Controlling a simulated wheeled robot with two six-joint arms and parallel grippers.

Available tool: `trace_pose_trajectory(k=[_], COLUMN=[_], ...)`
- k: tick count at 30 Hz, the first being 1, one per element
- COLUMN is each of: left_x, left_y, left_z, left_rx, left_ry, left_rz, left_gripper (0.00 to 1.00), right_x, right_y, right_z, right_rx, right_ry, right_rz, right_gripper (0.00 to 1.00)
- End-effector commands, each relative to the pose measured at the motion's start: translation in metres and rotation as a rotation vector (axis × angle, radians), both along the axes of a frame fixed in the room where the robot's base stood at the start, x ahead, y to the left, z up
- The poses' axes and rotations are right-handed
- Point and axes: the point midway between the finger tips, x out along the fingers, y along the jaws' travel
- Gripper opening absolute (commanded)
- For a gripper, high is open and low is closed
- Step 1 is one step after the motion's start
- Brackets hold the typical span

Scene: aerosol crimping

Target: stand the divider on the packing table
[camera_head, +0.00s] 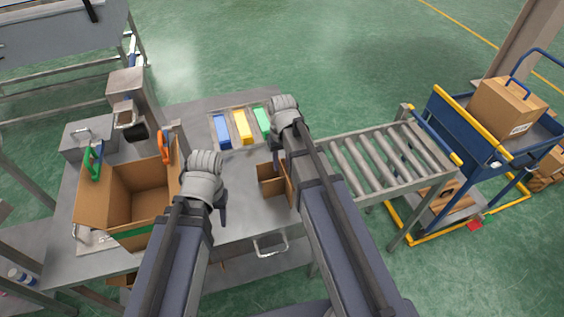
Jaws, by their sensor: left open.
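The divider (268,182), brown cardboard panels that meet at an angle, is on the grey packing table (250,215), right of the middle. My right forearm hides part of it. I cannot tell whether it touches the table all along its lower edge. My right gripper (286,112) is seen from above beyond the divider; its fingers are hidden, so its opening does not show. My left gripper (207,172) is open, left of the divider and beside the right wall of the open carton. Its fingers are mostly hidden under the wrist.
The open brown carton (118,205) stands at the left, with a green-handled (92,160) and an orange-handled (165,146) tool at its rim. Blue (221,131), yellow (242,126) and green (262,121) bins lie behind. A roller conveyor (375,165) and blue cart (470,125) are right.

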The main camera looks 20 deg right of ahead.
Motion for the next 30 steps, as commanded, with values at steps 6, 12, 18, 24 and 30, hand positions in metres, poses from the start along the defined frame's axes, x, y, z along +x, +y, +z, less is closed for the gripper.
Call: trace_pose_trajectory(k=[6,12,18,24,30], left_x=[0.0,0.0,0.0,0.0,0.0], left_y=[0.0,0.0,0.0,0.0,0.0], left_z=[0.04,0.05,0.049,0.049,0.049], left_rx=[0.0,0.0,0.0,0.0,0.0], left_ry=[0.0,0.0,0.0,0.0,0.0], left_rz=[0.0,0.0,0.0,0.0,0.0], left_gripper=[0.5,0.5,0.5,0.5,0.5], right_x=[0.0,0.0,-0.016,-0.09,-0.138], right_y=[0.0,0.0,0.016,0.078,0.108], right_z=[0.04,0.05,0.049,0.05,0.05], right_rx=[0.0,0.0,-0.008,-0.057,-0.097], right_ry=[0.0,0.0,0.006,0.028,0.038], right_rz=[0.0,0.0,0.031,0.181,0.281], right_gripper=[0.34,0.34,0.34,0.34,0.34])
